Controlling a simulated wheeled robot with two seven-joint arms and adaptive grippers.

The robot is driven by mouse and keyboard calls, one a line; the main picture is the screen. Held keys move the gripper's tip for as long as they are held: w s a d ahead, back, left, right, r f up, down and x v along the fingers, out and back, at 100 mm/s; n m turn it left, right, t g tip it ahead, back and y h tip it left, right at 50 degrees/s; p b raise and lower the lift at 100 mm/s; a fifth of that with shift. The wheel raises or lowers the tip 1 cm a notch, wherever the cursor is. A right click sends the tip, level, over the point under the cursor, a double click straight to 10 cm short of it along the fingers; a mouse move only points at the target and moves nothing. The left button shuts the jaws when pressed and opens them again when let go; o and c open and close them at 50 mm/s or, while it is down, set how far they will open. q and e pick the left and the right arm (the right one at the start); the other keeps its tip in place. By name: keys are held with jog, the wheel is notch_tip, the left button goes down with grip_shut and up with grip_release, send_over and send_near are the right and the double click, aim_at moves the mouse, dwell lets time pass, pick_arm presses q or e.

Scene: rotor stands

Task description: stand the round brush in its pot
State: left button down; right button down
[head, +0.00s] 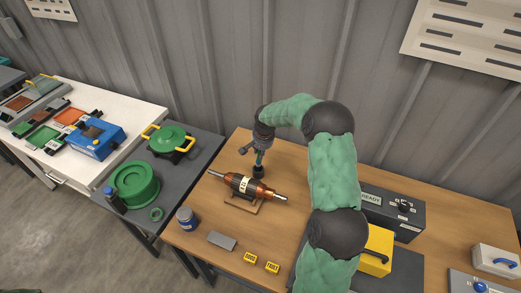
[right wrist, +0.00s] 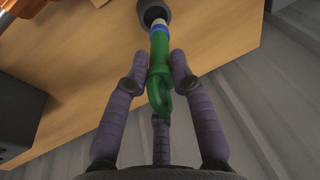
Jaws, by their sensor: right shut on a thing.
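The round brush (right wrist: 159,52) has a green looped handle, a blue band and a pale tip. My right gripper (right wrist: 160,66) is shut on its green handle. It also shows in the head view (head: 261,152), pointing down over the wooden table behind the rotor. The pot (right wrist: 150,11) is a small dark round cup beyond the brush's pale end; it also shows in the head view (head: 259,171), right below the gripper. The brush's end is at the pot's mouth. How deep it sits inside I cannot tell. My left gripper is not in view.
A copper rotor (head: 244,186) lies on a wooden stand in front of the pot. A blue jar (head: 186,219), a grey block (head: 222,241) and yellow blocks (head: 251,257) lie nearer the front edge. A dark control box (head: 397,216) stands to the right.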

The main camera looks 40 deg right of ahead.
aim_at(260, 162)
jog(key=shift+s+b+x, duration=0.25)
jog(key=shift+b+x, duration=0.6)
jog(key=shift+x, duration=0.25)
jog(key=shift+s+b+x, duration=0.2)
jog(key=shift+b+x, duration=0.6)
jog(key=shift+x, duration=0.35)
jog(key=shift+a+f, duration=0.1)
jog(key=shift+a, duration=0.05)
jog(key=c, duration=1)
grip_release()
jog(key=v, duration=1.2)
